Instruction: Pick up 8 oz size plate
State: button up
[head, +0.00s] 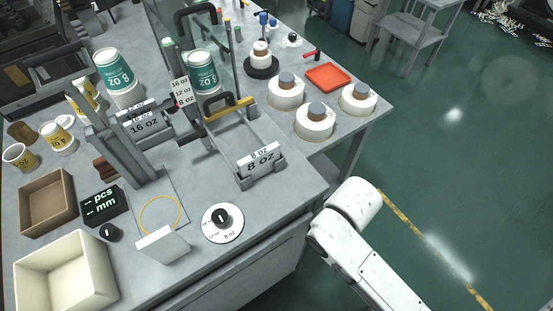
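A white plate marked "8 OZ" (260,161) stands upright in a grey holder at the front right of the machine on the grey workbench. A similar plate marked "16 OZ" (144,126) stands further left, with another label partly visible behind it. White links of my arm show at the lower right, beyond the bench edge. My gripper is not in view.
A round selector dial (222,237) with a black knob lies on the front of the bench. A small black display (103,205), a brown box (48,200) and a cream bin (63,272) stand at the left. White rolls (314,123) and an orange tray (329,77) sit at the back right.

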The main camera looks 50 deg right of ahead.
aim_at(256, 165)
jog(key=l+z, duration=0.1)
jog(key=l, duration=0.5)
jog(key=i+l+z, duration=0.1)
jog(key=l, duration=0.45)
jog(key=i+l+z, duration=0.1)
jog(key=l, duration=0.45)
